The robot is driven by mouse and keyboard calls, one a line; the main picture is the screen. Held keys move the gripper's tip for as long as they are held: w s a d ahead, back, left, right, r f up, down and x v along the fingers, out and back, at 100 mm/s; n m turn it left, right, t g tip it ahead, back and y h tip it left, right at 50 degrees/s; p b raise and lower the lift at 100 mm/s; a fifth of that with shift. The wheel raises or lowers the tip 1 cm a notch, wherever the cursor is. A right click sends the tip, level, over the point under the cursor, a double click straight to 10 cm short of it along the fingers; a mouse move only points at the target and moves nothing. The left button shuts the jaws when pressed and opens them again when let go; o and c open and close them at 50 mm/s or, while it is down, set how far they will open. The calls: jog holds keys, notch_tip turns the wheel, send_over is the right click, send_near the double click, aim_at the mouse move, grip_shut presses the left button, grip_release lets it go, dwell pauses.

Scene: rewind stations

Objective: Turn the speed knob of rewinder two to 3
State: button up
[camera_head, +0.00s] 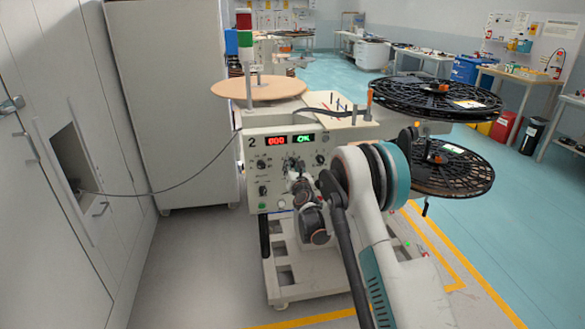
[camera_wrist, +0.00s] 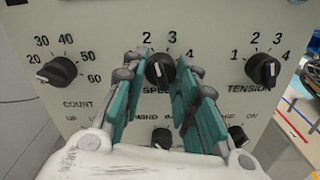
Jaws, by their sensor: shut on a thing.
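Rewinder two (camera_head: 262,172) is a pale panel marked 2, with a red display reading 000 and a green one reading OK. The black speed knob (camera_wrist: 160,70) is at the centre of the wrist view, under the labels 2 and 3, with 4 to its right. Its label 1 is hidden. My gripper (camera_wrist: 159,75) has its two teal fingers on either side of the knob and is shut on it. The knob's white line shows, but I cannot tell exactly which number it meets. In the head view my wrist hides most of the knob.
The count knob (camera_wrist: 57,72) is left of the speed knob and the tension knob (camera_wrist: 263,70) right. Two smaller knobs (camera_wrist: 162,138) (camera_wrist: 237,136) sit below. Black reels (camera_head: 436,98) overhang at the right. A grey cabinet (camera_head: 165,100) stands to the left.

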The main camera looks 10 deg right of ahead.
jog(key=m, duration=0.4)
jog(key=shift+b, duration=0.35)
jog(key=shift+m, duration=1.6)
jog(key=o, duration=1.1)
jog(key=s, duration=1.2)
